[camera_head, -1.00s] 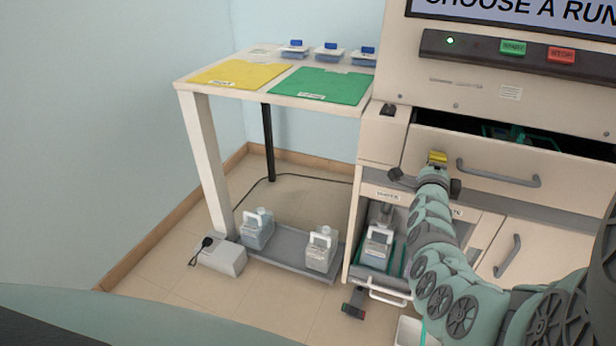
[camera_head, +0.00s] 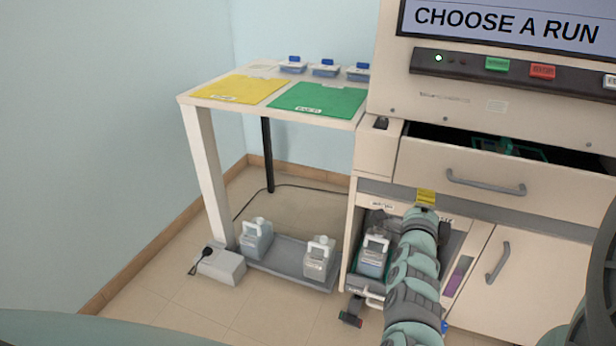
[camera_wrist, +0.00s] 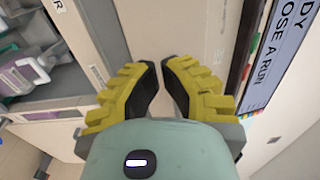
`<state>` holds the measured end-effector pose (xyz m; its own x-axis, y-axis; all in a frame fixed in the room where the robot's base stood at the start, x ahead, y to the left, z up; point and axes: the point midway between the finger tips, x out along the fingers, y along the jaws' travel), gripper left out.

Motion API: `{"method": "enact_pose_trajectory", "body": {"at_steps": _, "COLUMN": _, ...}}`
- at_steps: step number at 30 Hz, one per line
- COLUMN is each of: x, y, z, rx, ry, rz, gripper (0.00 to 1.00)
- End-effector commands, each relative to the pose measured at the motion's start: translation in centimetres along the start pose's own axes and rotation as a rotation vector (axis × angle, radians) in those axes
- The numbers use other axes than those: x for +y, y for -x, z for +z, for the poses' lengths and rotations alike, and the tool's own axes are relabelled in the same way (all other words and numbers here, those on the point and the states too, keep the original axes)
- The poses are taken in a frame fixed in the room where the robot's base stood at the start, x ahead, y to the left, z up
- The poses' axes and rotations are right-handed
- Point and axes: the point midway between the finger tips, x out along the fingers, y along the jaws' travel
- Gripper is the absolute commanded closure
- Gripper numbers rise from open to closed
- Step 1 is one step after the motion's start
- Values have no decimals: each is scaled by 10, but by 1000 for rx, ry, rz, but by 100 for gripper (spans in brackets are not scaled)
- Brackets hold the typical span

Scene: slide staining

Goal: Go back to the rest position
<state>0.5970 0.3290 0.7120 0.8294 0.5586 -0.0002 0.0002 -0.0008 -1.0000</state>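My gripper (camera_wrist: 160,75) has two yellow ridged fingers with black inner faces. In the wrist view a gap shows between them, narrow at the tips, with nothing held in it. Beige cabinet panel lies beyond the fingers. In the head view my gripper (camera_head: 426,196) is a small yellow block at the end of my raised arm, in front of the lower part of the cabinet, below the drawer (camera_head: 470,180). The far side of the gripper is hidden there. My arm covers part of the lower compartment.
A white-handled bottle (camera_head: 375,253) stands in the open lower compartment, left of my arm. Two more bottles stand on a grey floor tray (camera_head: 288,262). A side table (camera_head: 196,101) has yellow and green mats. The upper drawer is partly open.

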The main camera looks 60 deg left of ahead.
Motion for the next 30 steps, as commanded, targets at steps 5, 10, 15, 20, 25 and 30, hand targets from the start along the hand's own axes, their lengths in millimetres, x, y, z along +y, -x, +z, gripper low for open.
{"method": "enact_pose_trajectory", "body": {"at_steps": 5, "x": 0, "y": 19, "z": 3, "rx": -6, "ry": 0, "rz": 2, "gripper": 100}}
{"method": "enact_pose_trajectory", "body": {"at_steps": 10, "x": 0, "y": 26, "z": 2, "rx": -6, "ry": 1, "rz": 1, "gripper": 100}}
{"method": "enact_pose_trajectory", "body": {"at_steps": 15, "x": 0, "y": 27, "z": 2, "rx": -4, "ry": 1, "rz": 1, "gripper": 100}}
{"method": "enact_pose_trajectory", "body": {"at_steps": 20, "x": -33, "y": 28, "z": -20, "rx": 49, "ry": 63, "rz": -52, "gripper": 100}}
{"method": "enact_pose_trajectory", "body": {"at_steps": 25, "x": -126, "y": 42, "z": -82, "rx": 227, "ry": 281, "rz": -215, "gripper": 100}}
{"method": "enact_pose_trajectory", "body": {"at_steps": 30, "x": -230, "y": 76, "z": -142, "rx": 462, "ry": 558, "rz": -390, "gripper": 100}}
